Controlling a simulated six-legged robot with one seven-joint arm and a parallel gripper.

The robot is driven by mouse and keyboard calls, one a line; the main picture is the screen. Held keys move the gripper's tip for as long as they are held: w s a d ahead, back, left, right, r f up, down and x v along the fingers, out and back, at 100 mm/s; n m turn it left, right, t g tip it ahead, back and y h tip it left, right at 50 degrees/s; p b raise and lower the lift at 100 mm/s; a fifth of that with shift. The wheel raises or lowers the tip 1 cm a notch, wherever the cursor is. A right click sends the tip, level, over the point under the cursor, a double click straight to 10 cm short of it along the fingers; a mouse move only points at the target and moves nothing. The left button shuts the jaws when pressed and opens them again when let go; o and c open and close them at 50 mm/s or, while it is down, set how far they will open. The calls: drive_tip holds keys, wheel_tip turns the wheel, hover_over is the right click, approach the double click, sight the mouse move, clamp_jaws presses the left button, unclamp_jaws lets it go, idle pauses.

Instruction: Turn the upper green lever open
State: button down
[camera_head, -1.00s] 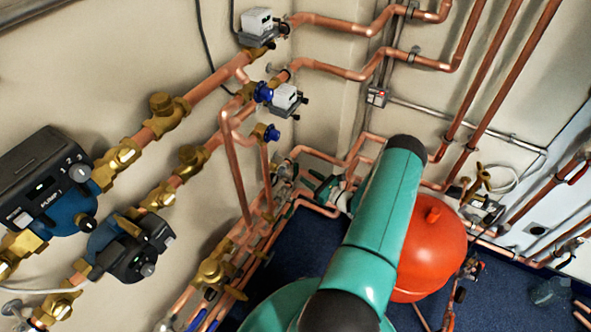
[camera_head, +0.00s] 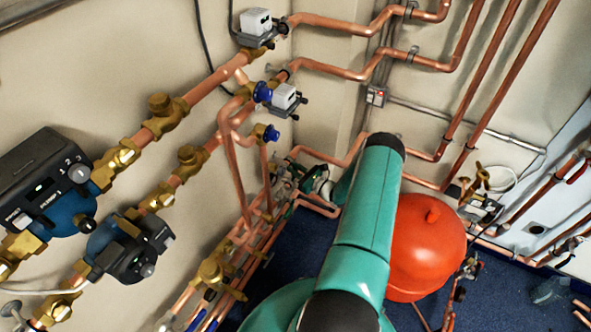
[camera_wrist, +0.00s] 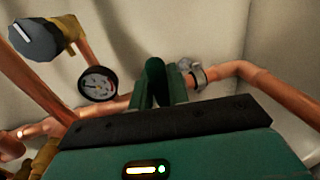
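In the wrist view, the dark green fingers of my gripper (camera_wrist: 161,88) stand close together in front of a copper pipe with a grey fitting. I cannot tell whether anything is between them. No green lever can be made out clearly there; the fingers cover part of the pipe. In the head view, small dark green parts show among the valves at the corner, left of my teal arm. They are too small to tell lever from gripper finger. My arm hides part of that area.
A pressure gauge (camera_wrist: 98,84) sits left of my fingers, with copper pipe (camera_wrist: 262,80) running to the right. A red tank (camera_head: 425,245) stands right of my arm. Pumps (camera_head: 45,185) and brass valves line the left wall. Blue floor (camera_head: 300,245) shows below.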

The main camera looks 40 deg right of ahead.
drive_tip(key=shift+s+a+n, duration=0.1)
drive_tip(key=shift+a+n, duration=0.05)
drive_tip(key=shift+n, duration=0.15)
drive_tip(key=s+a+f+n+t+y, duration=0.1)
drive_tip(key=a+f+n+y, duration=0.3)
drive_tip(key=n, duration=1.5)
drive_tip(key=shift+s+a+f+n, duration=0.3)
drive_tip(key=shift+s+a+f, duration=0.3)
drive_tip(key=shift+a+f, duration=0.65)
drive_tip(key=shift+d+f, duration=0.2)
drive_tip(key=shift+d, duration=0.05)
drive_tip(key=c, duration=1.4)
unclamp_jaws()
drive_tip(key=v, duration=1.3)
drive_tip(key=shift+s+d+f, duration=0.15)
drive_tip(key=shift+s+f, duration=0.05)
drive_tip(key=shift+s, duration=0.15)
